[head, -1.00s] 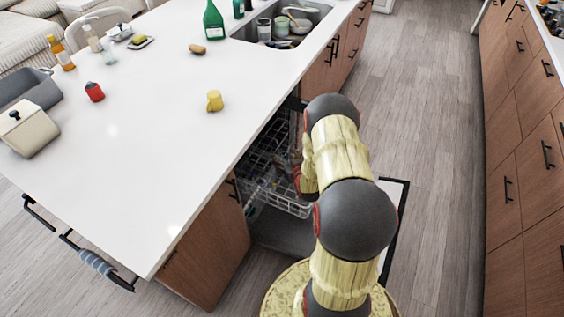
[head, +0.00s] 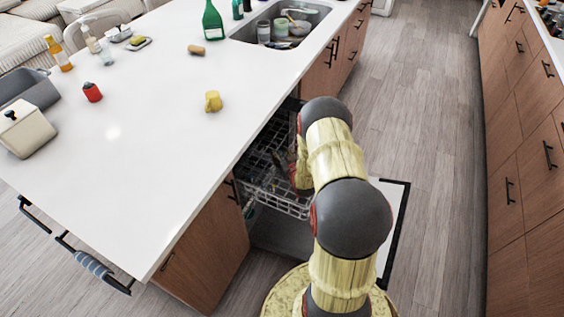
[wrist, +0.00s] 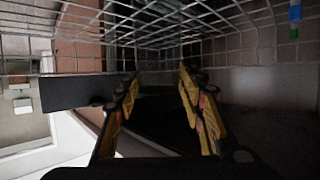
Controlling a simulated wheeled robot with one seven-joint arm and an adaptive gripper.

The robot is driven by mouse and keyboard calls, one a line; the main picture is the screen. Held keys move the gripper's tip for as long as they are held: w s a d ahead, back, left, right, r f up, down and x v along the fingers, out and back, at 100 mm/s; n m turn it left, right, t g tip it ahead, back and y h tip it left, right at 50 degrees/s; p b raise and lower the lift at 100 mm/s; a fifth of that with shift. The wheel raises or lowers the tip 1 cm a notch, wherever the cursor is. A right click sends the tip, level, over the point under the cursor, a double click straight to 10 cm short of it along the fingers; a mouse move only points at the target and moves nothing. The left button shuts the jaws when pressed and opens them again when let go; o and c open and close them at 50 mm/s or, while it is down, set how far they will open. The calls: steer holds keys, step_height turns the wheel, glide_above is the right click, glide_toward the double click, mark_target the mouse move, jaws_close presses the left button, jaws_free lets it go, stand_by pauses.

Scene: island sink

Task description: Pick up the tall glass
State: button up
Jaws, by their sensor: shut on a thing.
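My gripper (wrist: 158,85) is inside the dishwasher, below and in front of the wire rack in the wrist view. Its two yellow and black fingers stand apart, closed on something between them. The held thing is dark or see-through against the dark background, and I cannot make out its outline; I take it to be the tall glass. In the head view my arm hides most of the gripper, which reaches into the rack from the right.
The dishwasher rack (head: 283,203) is pulled out under the white island counter (head: 150,150). The open dishwasher door lies behind my arm. A yellow mug (head: 213,101) and a red jar (head: 92,92) stand on the counter. Dishes lie in the sink (head: 311,22). The floor at right is clear.

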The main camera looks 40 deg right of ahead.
jaws_close()
steer(key=shift+r, duration=0.1)
stand_by(0.5)
